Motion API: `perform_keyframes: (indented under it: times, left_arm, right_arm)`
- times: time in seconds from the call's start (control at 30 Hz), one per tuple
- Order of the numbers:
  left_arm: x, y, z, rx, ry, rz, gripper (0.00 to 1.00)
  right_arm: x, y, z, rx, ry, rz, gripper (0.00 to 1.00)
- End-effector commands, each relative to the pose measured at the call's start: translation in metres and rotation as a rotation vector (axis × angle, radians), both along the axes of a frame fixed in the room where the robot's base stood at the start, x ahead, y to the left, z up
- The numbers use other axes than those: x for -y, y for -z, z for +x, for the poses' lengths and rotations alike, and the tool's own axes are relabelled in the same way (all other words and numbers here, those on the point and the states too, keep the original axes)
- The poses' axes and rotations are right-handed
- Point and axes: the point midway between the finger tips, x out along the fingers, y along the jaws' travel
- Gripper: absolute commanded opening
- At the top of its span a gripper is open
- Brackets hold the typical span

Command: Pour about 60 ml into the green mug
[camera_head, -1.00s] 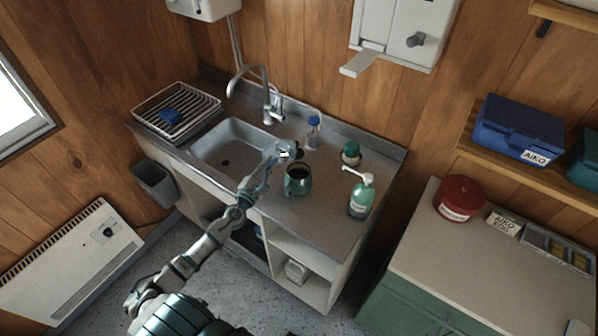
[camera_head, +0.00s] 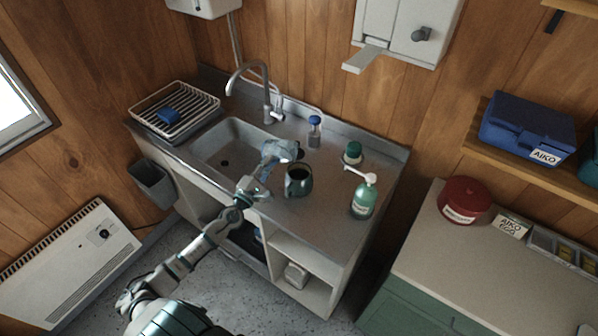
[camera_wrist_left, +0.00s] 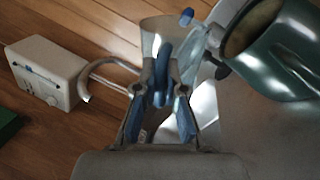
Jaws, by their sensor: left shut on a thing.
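The green mug (camera_head: 298,180) stands upright on the steel worktop just right of the sink. My left gripper (camera_head: 266,170) is left of the mug at the sink's right edge. In the wrist view the gripper (camera_wrist_left: 160,95) is shut on the blue handle of a clear jug (camera_wrist_left: 163,32). In the head view the jug (camera_head: 281,150) is above the worktop, behind and left of the mug. I cannot tell its contents or exact tilt. My right gripper is not in view.
A tap (camera_head: 266,88) arches over the sink (camera_head: 215,150). A blue-capped bottle (camera_head: 314,131), a green-lidded jar (camera_head: 352,153) and a green pump bottle (camera_head: 363,198) stand behind and right of the mug. A dish rack (camera_head: 172,110) is at the left.

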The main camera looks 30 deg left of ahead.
Motion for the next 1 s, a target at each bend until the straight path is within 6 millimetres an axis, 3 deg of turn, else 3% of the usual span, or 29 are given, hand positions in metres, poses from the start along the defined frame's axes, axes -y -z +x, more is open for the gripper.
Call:
perform_keyframes:
  times: [1.0]
  left_arm:
    - [0.0034,-0.0051,-0.0002,0.025,-0.006,0.081,0.00]
  right_arm:
    - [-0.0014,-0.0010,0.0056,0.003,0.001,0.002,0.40]
